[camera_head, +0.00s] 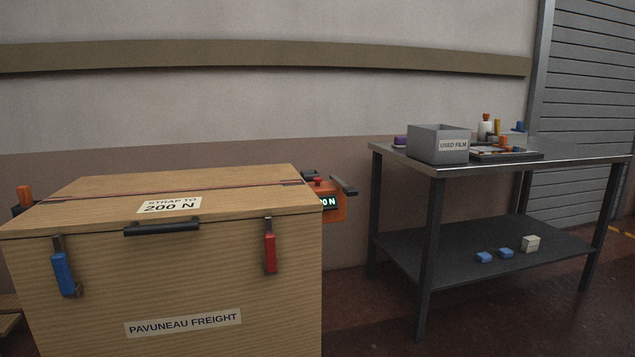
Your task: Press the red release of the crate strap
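The wooden crate (85,263) stands at the left with its lid down. A thin dark strap (205,187) runs across the lid. At its right end an orange device (338,213) sits beside the crate, with a red button (318,181) on top, a dark handle (344,186) and a lit display (329,202) ending in "0 N", partly hidden by the crate. A red latch (270,251) and a blue latch (63,273) hang on the crate's front. Neither gripper is in view.
A metal table (590,157) stands at the right, bearing a grey "USED FILM" bin (437,144) and several small items. Blue blocks (505,252) and a pale block (530,243) lie on its lower shelf. An orange-topped object (25,194) shows behind the crate's left side.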

